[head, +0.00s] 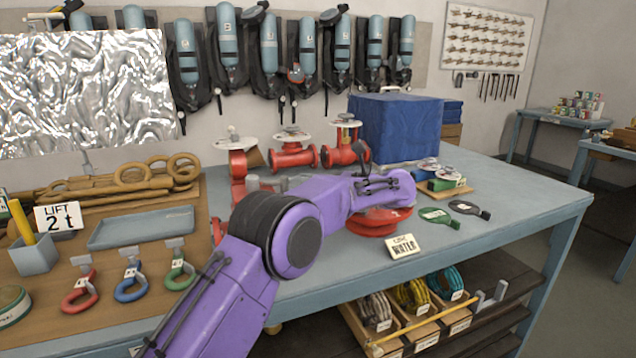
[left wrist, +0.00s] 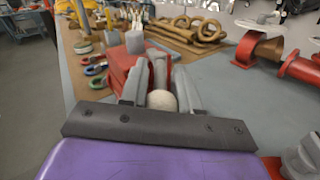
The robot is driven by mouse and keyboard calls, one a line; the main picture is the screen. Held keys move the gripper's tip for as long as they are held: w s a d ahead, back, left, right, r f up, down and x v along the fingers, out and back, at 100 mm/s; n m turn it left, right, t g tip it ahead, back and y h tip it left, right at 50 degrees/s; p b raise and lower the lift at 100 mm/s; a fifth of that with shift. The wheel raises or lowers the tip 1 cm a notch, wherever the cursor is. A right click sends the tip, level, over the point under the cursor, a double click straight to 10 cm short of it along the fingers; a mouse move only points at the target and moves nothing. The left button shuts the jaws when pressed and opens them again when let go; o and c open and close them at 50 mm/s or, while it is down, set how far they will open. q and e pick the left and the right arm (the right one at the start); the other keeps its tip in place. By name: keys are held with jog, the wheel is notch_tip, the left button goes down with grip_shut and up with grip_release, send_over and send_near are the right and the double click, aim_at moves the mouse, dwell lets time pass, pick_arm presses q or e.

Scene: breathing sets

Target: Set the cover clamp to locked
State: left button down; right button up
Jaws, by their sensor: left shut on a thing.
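My left gripper (left wrist: 160,74) shows in the left wrist view, its grey fingers closed around a pale round knob (left wrist: 162,100). The knob appears to be part of the cover clamp; its lever is mostly hidden by the fingers. A red body (left wrist: 122,66) with a grey round post (left wrist: 135,41) stands just beyond the fingertips. In the head view, red and grey parts (head: 239,190) show behind my purple left arm, which hides most of the clamp and fingers. I cannot tell the clamp's setting. My right gripper is in neither view.
Red valves (head: 293,155) stand along the back of the bench, with a blue covered box (head: 395,127) behind. Coloured shackles (head: 131,283) and a blue-grey tray (head: 142,228) lie left. The bench's right end is mostly clear.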

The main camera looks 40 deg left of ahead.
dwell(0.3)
pick_arm(q)
jog(key=c, duration=0.8)
grip_release()
jog(key=shift+a, duration=0.1)
jog(key=shift+c, duration=0.2)
notch_tip(320, 180, up, 3)
jog(key=shift+s+r+b, duration=0.1)
jog(key=shift+b, duration=0.7)
jog(key=s+d+r+b, duration=0.4)
jog(key=s+d+r, duration=0.4)
jog(key=s, duration=0.3)
jog(key=shift+d+r, duration=0.25)
jog(key=shift+r, duration=0.65)
jog(key=shift+c, duration=0.4)
